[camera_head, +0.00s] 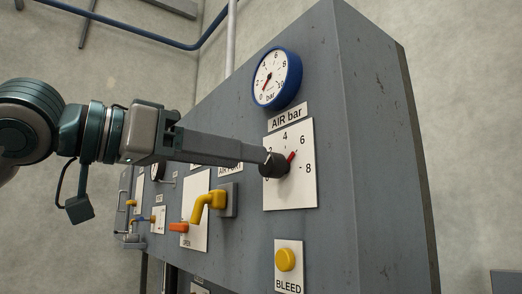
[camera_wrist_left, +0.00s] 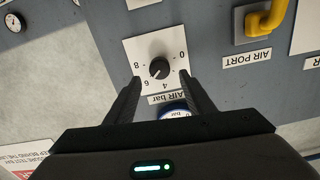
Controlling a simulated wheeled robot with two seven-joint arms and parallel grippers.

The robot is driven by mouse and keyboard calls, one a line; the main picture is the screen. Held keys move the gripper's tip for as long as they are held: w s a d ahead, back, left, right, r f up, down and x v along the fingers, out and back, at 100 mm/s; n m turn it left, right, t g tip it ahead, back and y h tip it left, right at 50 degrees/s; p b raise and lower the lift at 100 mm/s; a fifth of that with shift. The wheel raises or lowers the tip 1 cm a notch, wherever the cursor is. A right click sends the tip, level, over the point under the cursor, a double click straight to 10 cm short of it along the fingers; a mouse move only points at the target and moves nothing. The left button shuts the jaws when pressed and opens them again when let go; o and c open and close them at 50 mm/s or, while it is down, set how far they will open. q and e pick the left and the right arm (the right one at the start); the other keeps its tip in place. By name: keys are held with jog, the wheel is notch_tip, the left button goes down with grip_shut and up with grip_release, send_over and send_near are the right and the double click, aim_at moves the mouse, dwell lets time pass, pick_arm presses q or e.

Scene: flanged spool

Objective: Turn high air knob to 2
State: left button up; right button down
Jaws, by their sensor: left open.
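The black AIR bar knob (camera_head: 273,165) sits on a white dial plate (camera_head: 290,192) marked up to 8. Its red pointer is turned up and right, toward the 6. The 2 on the plate is partly hidden by my gripper. My left gripper (camera_head: 263,156) reaches in from the left, its fingers close to the knob. The left wrist view shows the knob (camera_wrist_left: 159,68) upside down beyond the two spread fingers (camera_wrist_left: 162,76), which are open with nothing between them that they grip. I cannot tell whether a fingertip touches the knob. My right gripper is out of view.
A blue-rimmed gauge (camera_head: 276,78) is above the dial plate. A yellow BLEED button (camera_head: 286,260) is below it. A yellow AIR PORT lever (camera_head: 207,203) sticks out to the left, under my arm. The panel's right side is clear.

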aim_at(276, 166)
pick_arm(q)
jog(key=shift+p+x, duration=0.65)
jog(key=shift+x, duration=2.05)
jog(key=c, duration=1.1)
